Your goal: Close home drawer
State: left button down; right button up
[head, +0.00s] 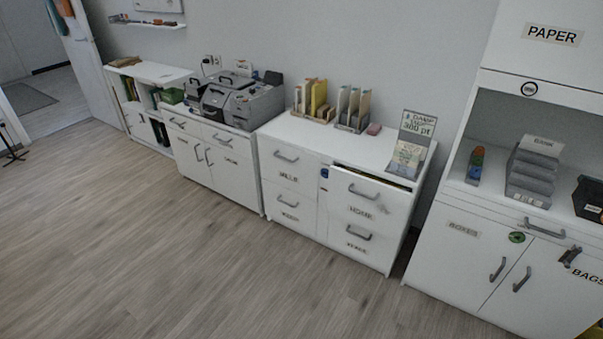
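The home drawer (368,195) is the upper right drawer of the white cabinet in the middle of the head view. Its front carries a grey bar handle (364,191) and a "HOME" label. The drawer stands partly open: its front sits forward of the cabinet, and a dark gap with some contents shows along its top edge. Neither of my grippers is in view.
File holders and a sign (412,143) stand on the cabinet top. A tall white unit (460,232) stands to the right. The wooden floor (210,270) in front is clear.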

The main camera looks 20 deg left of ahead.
aim_at(379, 209)
jog(key=u, duration=0.35)
jog(key=i, duration=1.5)
jog(key=z, duration=0.65)
